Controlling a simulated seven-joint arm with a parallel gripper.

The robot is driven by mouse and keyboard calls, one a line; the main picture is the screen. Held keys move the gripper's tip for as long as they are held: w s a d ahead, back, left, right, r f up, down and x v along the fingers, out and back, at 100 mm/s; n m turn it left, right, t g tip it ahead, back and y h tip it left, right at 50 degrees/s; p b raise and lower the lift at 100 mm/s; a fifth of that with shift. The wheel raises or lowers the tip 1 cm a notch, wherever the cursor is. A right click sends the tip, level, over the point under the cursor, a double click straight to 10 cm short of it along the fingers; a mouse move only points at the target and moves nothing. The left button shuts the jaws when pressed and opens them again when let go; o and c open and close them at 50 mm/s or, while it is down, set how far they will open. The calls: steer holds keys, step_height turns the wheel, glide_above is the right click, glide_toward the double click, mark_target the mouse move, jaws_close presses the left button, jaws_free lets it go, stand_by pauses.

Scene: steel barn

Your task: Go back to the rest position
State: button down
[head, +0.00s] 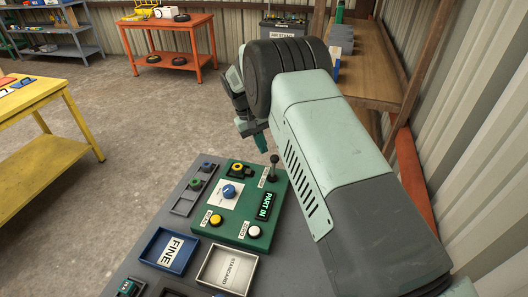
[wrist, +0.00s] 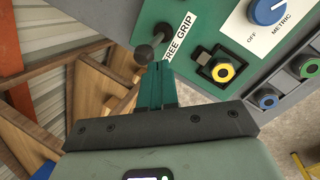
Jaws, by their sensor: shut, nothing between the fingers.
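My gripper (wrist: 160,70) is shut and empty; its teal fingers lie together in the wrist view. In the head view the gripper (head: 262,143) hangs at the far edge of the green panel (head: 213,229), partly hidden behind my arm. The fingertips appear close to a lever with a dark round knob (wrist: 143,54); I cannot tell whether they touch it. The lever (head: 272,168) stands upright on the panel in the head view. The panel also carries a blue knob (head: 229,191), a yellow button (head: 215,219), a white button (head: 254,232) and a lit "PART IN" sign (head: 264,205).
A blue FINE tray (head: 150,247) and a pale STANDARD tray (head: 204,276) sit in front of the panel. A yellow table (head: 40,92) stands left, an orange table (head: 150,27) at the back. A wooden shelf (head: 378,90) and metal wall are close on the right.

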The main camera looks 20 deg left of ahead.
steer(key=v, duration=0.8)
steer(key=d+r+m+y, duration=0.1)
steer(key=d+r, duration=0.6)
steer(key=r, duration=0.5)
steer(key=s+d+r+m+t+y, duration=0.2)
steer(key=s+d+r, duration=0.6)
steer(key=d+r, duration=0.4)
steer(key=s+d+r+m+t, duration=0.2)
steer(key=s+d+r, duration=0.1)
steer(key=s+d, duration=0.8)
steer(key=s+d+f+m, duration=0.1)
steer(key=s+f, duration=0.1)
steer(key=s, duration=0.5)
steer(key=s+d+f+t, duration=0.1)
steer(key=s, duration=0.5)
steer(key=shift+s+d+f+m+t+y, duration=0.3)
steer(key=shift+s+f+m, duration=0.05)
steer(key=shift+s+m, duration=0.05)
